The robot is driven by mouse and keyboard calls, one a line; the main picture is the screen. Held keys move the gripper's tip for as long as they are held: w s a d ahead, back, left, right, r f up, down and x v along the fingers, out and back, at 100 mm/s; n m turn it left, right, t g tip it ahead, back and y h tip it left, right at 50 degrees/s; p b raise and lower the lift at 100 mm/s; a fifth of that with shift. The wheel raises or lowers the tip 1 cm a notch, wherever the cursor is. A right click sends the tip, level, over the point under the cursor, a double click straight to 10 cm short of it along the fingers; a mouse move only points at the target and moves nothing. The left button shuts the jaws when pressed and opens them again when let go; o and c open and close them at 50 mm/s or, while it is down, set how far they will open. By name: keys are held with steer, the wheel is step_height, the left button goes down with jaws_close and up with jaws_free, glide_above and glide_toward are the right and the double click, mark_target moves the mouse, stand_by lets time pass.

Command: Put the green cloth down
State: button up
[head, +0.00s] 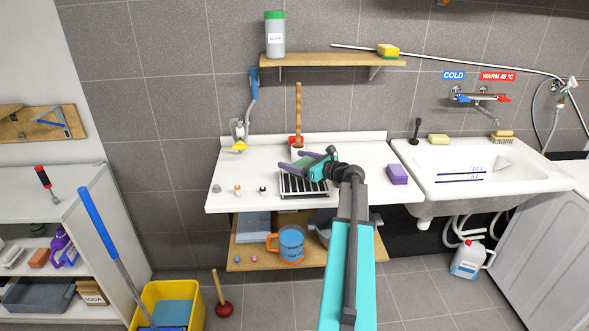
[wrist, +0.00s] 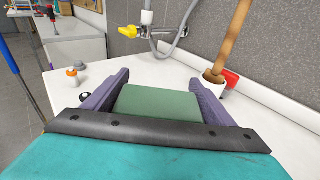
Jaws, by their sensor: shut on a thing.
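The green cloth (wrist: 158,105) is a flat, folded piece held between the two purple-grey fingers of my gripper (wrist: 160,82) in the wrist view. In the head view my gripper (head: 293,161) is over the white worktop (head: 350,180), near a dark slotted rack (head: 302,187). The cloth is small and partly hidden by the fingers there. I cannot tell whether it touches anything beneath it.
A purple sponge (head: 397,174) lies right, before the sink (head: 480,200). Worktop around the sponge is clear.

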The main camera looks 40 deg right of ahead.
steer(key=shift+f+p, duration=0.6)
steer(key=shift+f, duration=1.05)
steer(key=shift+f, duration=0.15)
steer(key=o, duration=1.1)
steer(key=shift+r, duration=0.25)
steer(key=s+b, duration=0.1)
steer(key=s, duration=0.2)
steer(key=s+r+b, duration=0.1)
steer(key=s, duration=0.3)
steer(key=s+d+b, duration=0.1)
steer(key=s, duration=0.2)
steer(key=shift+s+r+b, duration=0.15)
steer(key=shift+s+b, duration=0.15)
steer(key=shift+b, duration=0.05)
steer(key=shift+s+r, duration=0.15)
steer(key=shift+s, duration=0.45)
